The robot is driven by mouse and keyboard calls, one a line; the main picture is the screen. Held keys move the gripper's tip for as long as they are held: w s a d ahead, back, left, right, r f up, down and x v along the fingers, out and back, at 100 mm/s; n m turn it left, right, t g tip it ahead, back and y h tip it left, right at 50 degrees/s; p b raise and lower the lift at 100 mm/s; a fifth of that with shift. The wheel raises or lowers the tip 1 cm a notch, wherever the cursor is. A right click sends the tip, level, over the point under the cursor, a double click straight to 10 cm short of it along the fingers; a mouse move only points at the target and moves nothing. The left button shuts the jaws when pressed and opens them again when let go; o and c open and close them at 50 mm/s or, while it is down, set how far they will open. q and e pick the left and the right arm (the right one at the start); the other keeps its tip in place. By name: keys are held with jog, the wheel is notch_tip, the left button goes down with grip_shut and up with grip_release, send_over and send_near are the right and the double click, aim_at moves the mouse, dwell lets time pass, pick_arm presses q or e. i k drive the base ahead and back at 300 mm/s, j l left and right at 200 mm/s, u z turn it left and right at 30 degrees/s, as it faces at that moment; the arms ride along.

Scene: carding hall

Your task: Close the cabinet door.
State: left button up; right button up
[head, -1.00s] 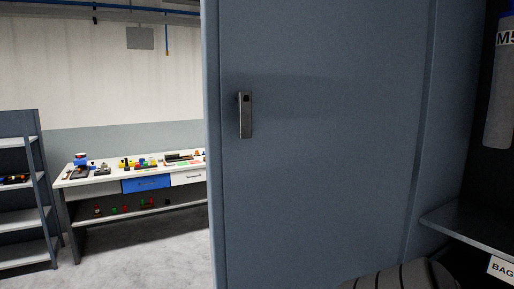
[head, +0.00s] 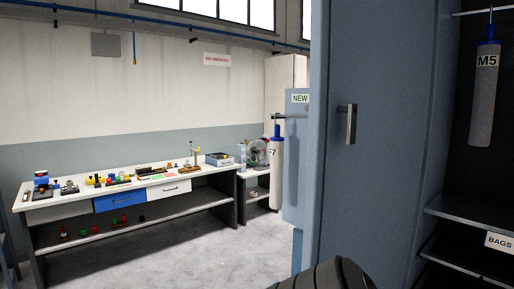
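The blue-grey cabinet door (head: 375,160) stands open in the right half of the head view, seen at a slant. Its metal handle (head: 350,124) is on the door face near the left, free edge. The cabinet's dark inside shows to the right of the door, with a shelf (head: 475,213) in it. Neither of my grippers is in view. A dark, ribbed rounded part at the bottom edge, in front of the door's foot, looks like part of my arm.
A grey cylinder marked M5 (head: 483,100) hangs inside the cabinet. Left of the door, another cylinder (head: 276,175) hangs from a blue panel marked NEW (head: 298,150). A white workbench (head: 120,193) with small items stands along the wall. The floor (head: 185,255) before it is clear.

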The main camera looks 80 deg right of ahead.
aim_at(361, 200)
jog(key=i+z, duration=0.15)
jog(key=z, duration=0.25)
jog(key=i+z, duration=0.15)
jog(key=z, duration=0.3)
jog(key=i+z, duration=0.15)
jog(key=z, duration=0.25)
jog(key=i+z, duration=0.1)
jog(key=z, duration=0.3)
jog(key=i+z, duration=0.15)
jog(key=z, duration=0.25)
jog(key=i+j+z, duration=0.1)
jog(key=z, duration=0.25)
jog(key=i+j+z, duration=0.15)
jog(key=z, duration=0.25)
jog(key=i+j+z, duration=0.1)
jog(key=z, duration=0.25)
jog(key=i+j+z, duration=0.15)
jog(key=z, duration=0.25)
jog(key=j+z, duration=0.4)
jog(key=i+j+z, duration=0.1)
jog(key=j+z, duration=0.3)
jog(key=l, duration=0.15)
